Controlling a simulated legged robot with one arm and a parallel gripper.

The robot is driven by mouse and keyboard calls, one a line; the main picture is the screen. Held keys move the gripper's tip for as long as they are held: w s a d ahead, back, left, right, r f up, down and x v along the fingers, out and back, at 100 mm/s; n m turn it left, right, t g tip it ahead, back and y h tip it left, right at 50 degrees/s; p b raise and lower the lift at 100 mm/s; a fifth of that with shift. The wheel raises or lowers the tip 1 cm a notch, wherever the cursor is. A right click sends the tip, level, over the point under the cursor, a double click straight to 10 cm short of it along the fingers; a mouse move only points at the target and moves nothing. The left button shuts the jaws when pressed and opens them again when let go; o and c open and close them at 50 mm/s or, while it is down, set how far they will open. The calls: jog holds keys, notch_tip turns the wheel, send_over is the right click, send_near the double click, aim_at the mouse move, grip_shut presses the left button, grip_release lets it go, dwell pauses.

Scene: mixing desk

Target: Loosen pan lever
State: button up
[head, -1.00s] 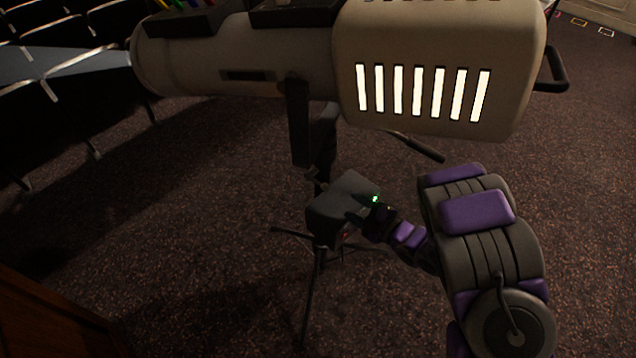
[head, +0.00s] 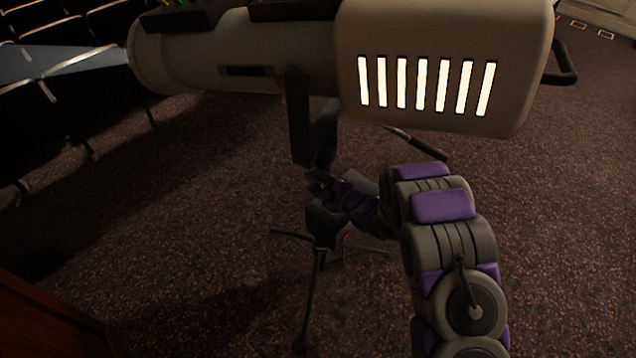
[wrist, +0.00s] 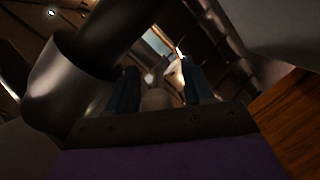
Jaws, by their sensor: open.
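A large beige spotlight (head: 440,65) stands on a dark yoke (head: 300,115) and a thin tripod stand (head: 312,290). My gripper (head: 318,182) is at the stand joint just below the yoke, small and dark there. In the wrist view its two blue-grey fingers (wrist: 158,78) are apart. A pale rounded knob-like part (wrist: 157,99) shows between them, perhaps the pan lever; I cannot tell whether the fingers touch it. A dark post (wrist: 112,30) and a metal cylinder (wrist: 65,85) are close on the left.
A black bar handle (head: 415,142) sticks out to the right under the spotlight. Tripod legs spread over the carpet (head: 180,270). Dark seats (head: 60,120) are at the left; a wooden edge (head: 45,315) is at lower left.

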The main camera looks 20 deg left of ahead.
jog(key=shift+a, duration=0.2)
grip_shut()
dwell(0.4)
